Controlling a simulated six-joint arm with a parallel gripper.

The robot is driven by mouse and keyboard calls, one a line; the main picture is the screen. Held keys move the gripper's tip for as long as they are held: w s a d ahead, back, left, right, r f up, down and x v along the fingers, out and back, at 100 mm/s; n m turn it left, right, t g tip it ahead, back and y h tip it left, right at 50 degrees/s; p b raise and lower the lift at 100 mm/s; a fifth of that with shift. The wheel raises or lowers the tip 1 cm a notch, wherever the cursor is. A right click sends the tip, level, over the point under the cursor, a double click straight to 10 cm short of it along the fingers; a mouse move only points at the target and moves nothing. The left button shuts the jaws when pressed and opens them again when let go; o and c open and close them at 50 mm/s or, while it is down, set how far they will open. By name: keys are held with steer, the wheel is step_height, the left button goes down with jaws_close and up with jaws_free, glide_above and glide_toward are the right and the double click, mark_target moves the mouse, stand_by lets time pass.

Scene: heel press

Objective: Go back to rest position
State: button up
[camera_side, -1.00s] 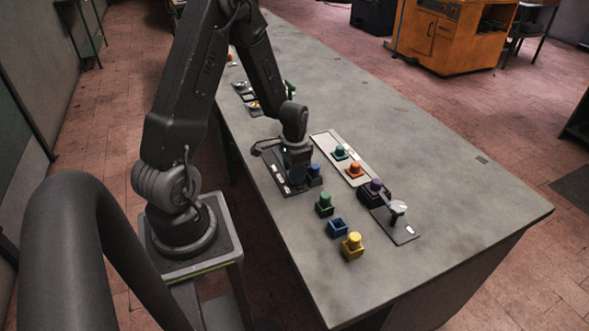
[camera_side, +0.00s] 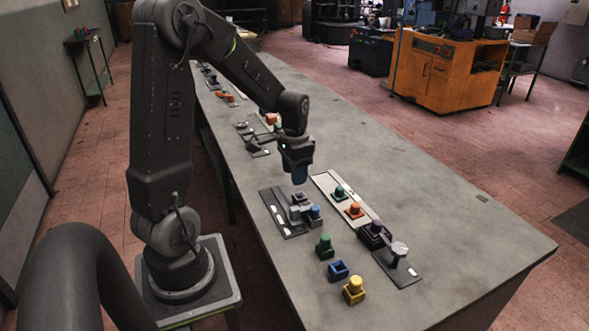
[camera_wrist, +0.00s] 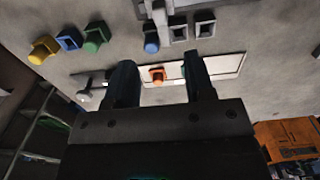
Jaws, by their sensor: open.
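My gripper (camera_side: 297,172) is raised above the grey table, over the area just behind the dark plate (camera_side: 290,230) and the pale plate (camera_side: 330,181). In the wrist view the two fingers of my gripper (camera_wrist: 162,85) stand apart with nothing held between them. The dark plate carries grey blocks and a blue peg (camera_side: 315,212). A grey arm-like fixture with a round knob (camera_side: 399,248) stands on another dark plate at right.
Green (camera_side: 324,246), blue (camera_side: 338,270) and yellow (camera_side: 353,290) blocks stand near the table's front. A purple piece (camera_side: 377,228) stands by the round-knob fixture. More small plates and parts line the table's far left. The table's right side is clear.

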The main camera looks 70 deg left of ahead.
steer(key=shift+r, duration=0.2)
steer(key=shift+r, duration=0.1)
steer(key=s+d+r+t, duration=0.2)
steer(key=s+d+r, duration=0.3)
steer(key=d, duration=0.5)
steer(key=s+d+r+t, duration=0.3)
steer(key=s+d+r, duration=0.2)
steer(key=d+r, duration=0.3)
steer(key=shift+d+t, duration=0.3)
steer(key=shift+d, duration=0.8)
steer(key=shift+r, duration=0.1)
